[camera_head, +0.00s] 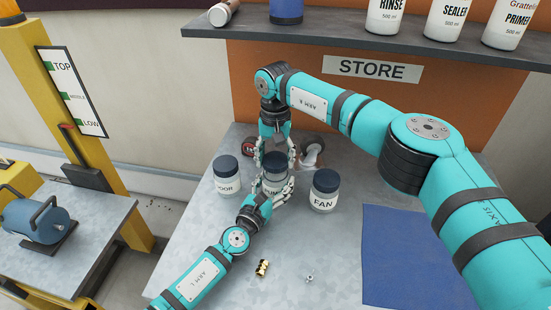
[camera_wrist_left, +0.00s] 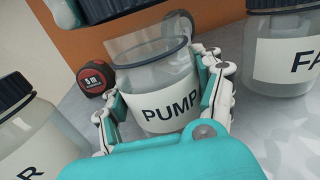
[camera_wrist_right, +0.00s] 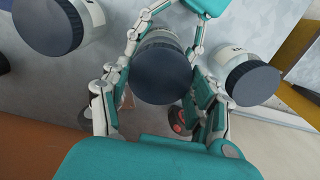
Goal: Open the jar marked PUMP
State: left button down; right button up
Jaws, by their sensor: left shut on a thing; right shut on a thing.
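The clear jar marked PUMP (camera_wrist_left: 168,108) stands on the grey bench between two other jars. In the left wrist view its mouth is uncovered, with a dark rim. My left gripper (camera_head: 273,189) is shut around the jar's body, a finger on each side. The dark lid (camera_wrist_right: 162,74) is off the jar, and its lower edge shows above and behind the mouth in the left wrist view (camera_wrist_left: 108,10). My right gripper (camera_wrist_right: 160,98) comes from above and is shut on the lid. In the head view the lid (camera_head: 273,159) hides the jar's mouth.
The FAN jar (camera_head: 324,191) stands close on the right and another lidded jar (camera_head: 227,177), label partly readable, close on the left. A tape measure (camera_wrist_left: 95,78) lies behind. A brass fitting (camera_head: 262,267), a small nut (camera_head: 309,277) and a blue mat (camera_head: 410,255) lie in front.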

aim_at(275, 159)
jog(key=shift+r, duration=2)
pick_arm(q)
jog(key=shift+c, duration=0.4)
grip_release()
jog(key=v, duration=1.1)
jog(key=shift+s+a, duration=0.2)
jog(key=shift+s, duration=0.05)
jog(key=shift+s+a+r, duration=0.1)
jog(key=shift+s, duration=0.05)
